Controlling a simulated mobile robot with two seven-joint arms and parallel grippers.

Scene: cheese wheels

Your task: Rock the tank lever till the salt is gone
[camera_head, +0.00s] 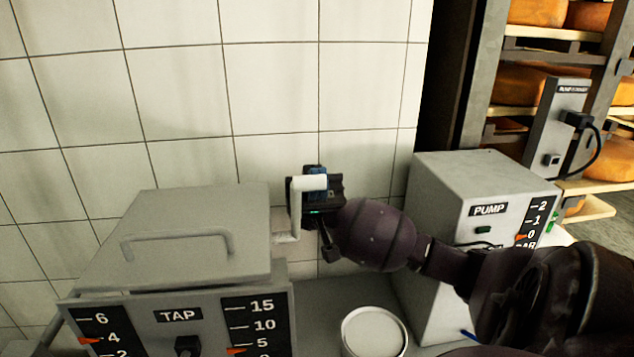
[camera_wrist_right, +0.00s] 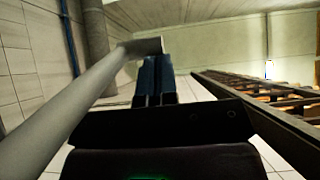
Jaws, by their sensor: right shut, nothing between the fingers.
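The lever (camera_head: 310,183) shows as a pale cylindrical grip on a light bar, just right of the grey tank (camera_head: 200,225) labelled TAP. The tank's lid is down, so its inside is hidden, and no salt is visible. My right gripper (camera_head: 316,176) is at the lever grip, with its blue fingers partly behind it. In the right wrist view the pale lever bar (camera_wrist_right: 85,105) runs up from the lower left, and its end lies at the tips of the shut fingers (camera_wrist_right: 154,80). The fingers hold nothing; whether they touch the lever I cannot tell. My left gripper is not in view.
A grey PUMP box (camera_head: 455,185) stands to the right, behind my right forearm. A round pale container (camera_head: 373,330) stands between tank and pump. A white tiled wall (camera_head: 180,90) is close behind. Shelves with orange cheese wheels (camera_head: 525,85) stand at the right.

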